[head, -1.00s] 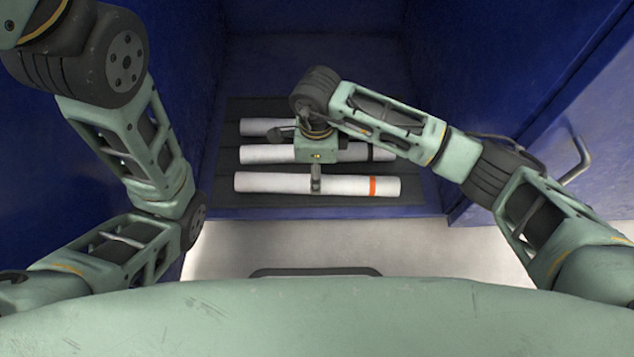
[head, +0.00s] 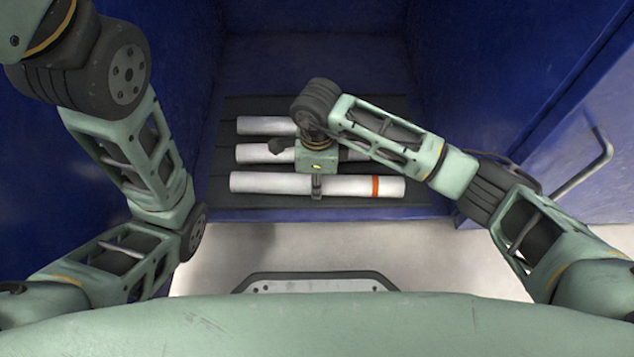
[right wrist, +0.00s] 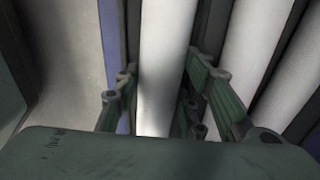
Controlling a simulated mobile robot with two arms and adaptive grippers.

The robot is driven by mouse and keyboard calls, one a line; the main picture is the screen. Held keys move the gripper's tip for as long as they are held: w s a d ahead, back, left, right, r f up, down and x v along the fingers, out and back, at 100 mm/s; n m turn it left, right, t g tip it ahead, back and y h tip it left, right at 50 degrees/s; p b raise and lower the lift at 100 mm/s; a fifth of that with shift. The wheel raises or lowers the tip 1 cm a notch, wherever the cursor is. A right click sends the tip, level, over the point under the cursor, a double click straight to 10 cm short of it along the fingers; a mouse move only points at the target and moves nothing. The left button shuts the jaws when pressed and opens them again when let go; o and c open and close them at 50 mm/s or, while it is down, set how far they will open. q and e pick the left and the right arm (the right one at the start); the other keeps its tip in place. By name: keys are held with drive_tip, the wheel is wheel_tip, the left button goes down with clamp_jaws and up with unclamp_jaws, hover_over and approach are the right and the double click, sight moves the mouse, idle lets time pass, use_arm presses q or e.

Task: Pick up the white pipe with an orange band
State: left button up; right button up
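The white pipe with an orange band (head: 345,186) lies crosswise as the front one of three pipes on a dark ribbed mat (head: 228,107). Its orange band is near its right end. My right gripper (head: 316,187) is over the middle of this pipe, pointing down. In the right wrist view the fingers (right wrist: 160,95) straddle the white pipe (right wrist: 165,50), one on each side, and look open; a narrow gap shows beside the left finger. Contact on the right side is unclear. My left gripper is out of view; only its arm shows at the left.
Two more white pipes lie behind, a middle one (head: 252,153) and a back one (head: 265,125), both partly hidden by my right arm. Blue walls (head: 310,65) enclose the mat at the back and both sides. A door handle (head: 590,170) sticks out at the right.

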drive_tip(key=c, duration=0.7)
